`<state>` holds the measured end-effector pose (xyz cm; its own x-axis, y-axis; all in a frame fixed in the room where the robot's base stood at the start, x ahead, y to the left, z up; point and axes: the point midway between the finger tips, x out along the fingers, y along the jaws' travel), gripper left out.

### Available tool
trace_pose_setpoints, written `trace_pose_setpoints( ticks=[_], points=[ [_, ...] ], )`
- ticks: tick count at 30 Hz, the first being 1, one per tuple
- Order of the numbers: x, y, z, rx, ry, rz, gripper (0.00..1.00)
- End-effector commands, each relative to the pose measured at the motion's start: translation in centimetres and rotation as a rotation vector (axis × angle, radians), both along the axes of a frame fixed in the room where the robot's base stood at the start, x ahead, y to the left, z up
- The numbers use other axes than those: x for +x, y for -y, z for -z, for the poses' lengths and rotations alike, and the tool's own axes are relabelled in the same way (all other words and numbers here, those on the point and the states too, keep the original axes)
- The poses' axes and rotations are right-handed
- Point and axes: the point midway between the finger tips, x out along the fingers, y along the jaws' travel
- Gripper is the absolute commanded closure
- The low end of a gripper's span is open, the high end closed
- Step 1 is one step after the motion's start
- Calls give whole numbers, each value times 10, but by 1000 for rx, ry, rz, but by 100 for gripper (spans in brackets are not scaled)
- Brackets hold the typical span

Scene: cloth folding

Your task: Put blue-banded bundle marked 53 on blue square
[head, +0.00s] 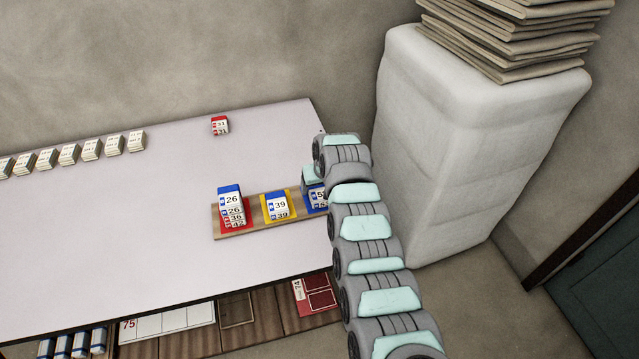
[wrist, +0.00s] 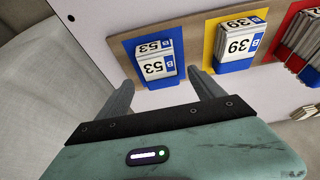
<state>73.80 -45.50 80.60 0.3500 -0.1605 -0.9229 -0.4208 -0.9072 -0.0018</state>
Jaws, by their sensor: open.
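The blue-banded bundle marked 53 (wrist: 154,60) lies at the end of the wooden board in the wrist view. In the head view the bundle (head: 321,196) is partly hidden by my arm. Blue of the square (wrist: 169,79) shows around and under the bundle, which appears to rest on it. My gripper (wrist: 163,90) is open, with its two fingers apart and empty. The fingertips are just in front of the bundle, clear of it in the wrist view.
On the same board (head: 248,218), a 39 bundle (head: 277,206) sits on a yellow square and stacked bundles with 26 on top (head: 231,204) on a red square. A red-banded bundle (head: 220,125) lies farther back. Several pale bundles line the table's left. A white block (head: 470,130) stands right.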

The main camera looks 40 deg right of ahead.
Motion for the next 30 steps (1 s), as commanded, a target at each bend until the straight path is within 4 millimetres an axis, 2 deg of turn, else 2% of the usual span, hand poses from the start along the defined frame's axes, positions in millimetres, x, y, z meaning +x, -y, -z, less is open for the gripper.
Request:
trace_pose_setpoints(
  ticks=[21,30],
  points=[
    [-28,-13,-74,-1,-1,-1,23],
    [-30,-14,-78,-1,-3,-1,23]
  ],
)
